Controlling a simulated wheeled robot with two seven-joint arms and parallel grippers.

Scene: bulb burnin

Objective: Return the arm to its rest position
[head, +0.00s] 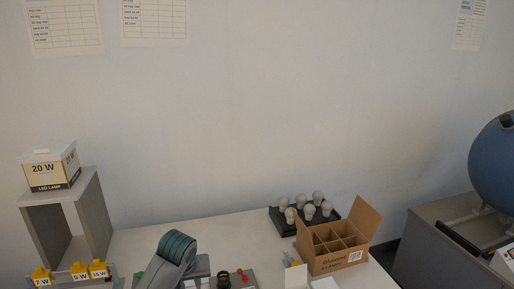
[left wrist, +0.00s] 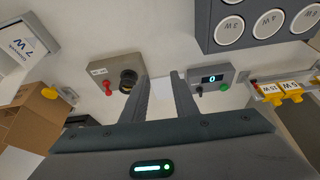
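My left gripper (left wrist: 159,78) shows in the left wrist view with its two fingers apart and nothing between them. In the head view, a teal and grey part of my left arm (head: 172,258) is low at the bottom edge, over the table; its fingertips cannot be made out there. In the left wrist view, a grey box with a dark socket and red lever (left wrist: 106,72) is left of the fingers. A grey box with a display reading 0 and a green button (left wrist: 211,79) is right of them. My right gripper is not in view.
A black tray (head: 282,222) holds several white bulbs beside an open, divided cardboard box (head: 336,262). A lamp carton (head: 50,168) stands on a grey stand (head: 92,215) at left, behind yellow-tagged holders (head: 79,271). A blue globe (head: 494,165) is far right. The table's middle back is clear.

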